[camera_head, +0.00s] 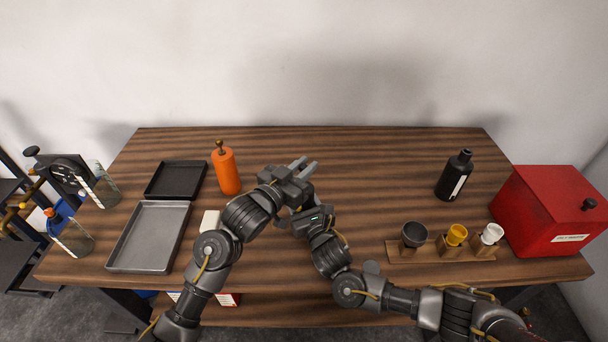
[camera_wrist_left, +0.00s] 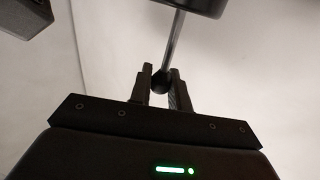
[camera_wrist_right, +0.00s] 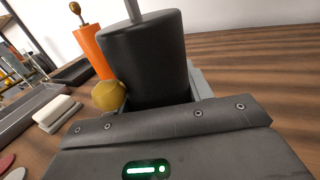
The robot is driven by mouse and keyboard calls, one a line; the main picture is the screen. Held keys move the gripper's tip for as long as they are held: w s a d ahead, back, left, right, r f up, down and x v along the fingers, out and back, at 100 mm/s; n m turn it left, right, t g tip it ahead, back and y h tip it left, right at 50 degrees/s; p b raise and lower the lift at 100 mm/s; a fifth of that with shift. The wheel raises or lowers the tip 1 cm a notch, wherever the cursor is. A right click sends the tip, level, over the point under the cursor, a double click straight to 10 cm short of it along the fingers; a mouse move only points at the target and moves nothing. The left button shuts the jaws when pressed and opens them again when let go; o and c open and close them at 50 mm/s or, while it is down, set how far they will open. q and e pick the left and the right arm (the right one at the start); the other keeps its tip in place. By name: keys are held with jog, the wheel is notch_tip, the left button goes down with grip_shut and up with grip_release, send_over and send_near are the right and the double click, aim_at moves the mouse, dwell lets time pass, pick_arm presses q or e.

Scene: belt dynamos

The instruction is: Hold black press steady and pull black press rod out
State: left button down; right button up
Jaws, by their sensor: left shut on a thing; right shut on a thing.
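The black press (camera_wrist_right: 150,60) is a dark cylinder with a thin grey rod rising from its top. My right gripper (camera_wrist_right: 155,98) is shut around its lower body. In the left wrist view the press body (camera_wrist_left: 195,5) shows at the top edge, with the rod (camera_wrist_left: 174,40) running from it to a black ball knob (camera_wrist_left: 161,84). My left gripper (camera_wrist_left: 163,90) is shut on that knob. In the head view my left gripper (camera_head: 303,168) is over the middle of the table, and the arms hide the press.
A black bottle (camera_head: 453,178), a wooden cup rack (camera_head: 440,250) and a red box (camera_head: 545,215) are at right. The table's back middle is clear.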

pick_arm(q)
jog(key=shift+r, duration=1.25)
pick_arm(e)
jog(key=shift+f, duration=0.2)
pick_arm(q)
jog(key=c, duration=1.4)
grip_release()
pick_arm(e)
jog(key=shift+s, duration=0.1)
pick_arm(q)
jog(key=shift+o, duration=0.3)
jog(key=shift+s+a+f, duration=0.1)
jog(key=shift+f, duration=0.05)
jog(key=v, duration=1.2)
pick_arm(e)
jog(key=o, duration=1.6)
jog(key=shift+r, duration=0.1)
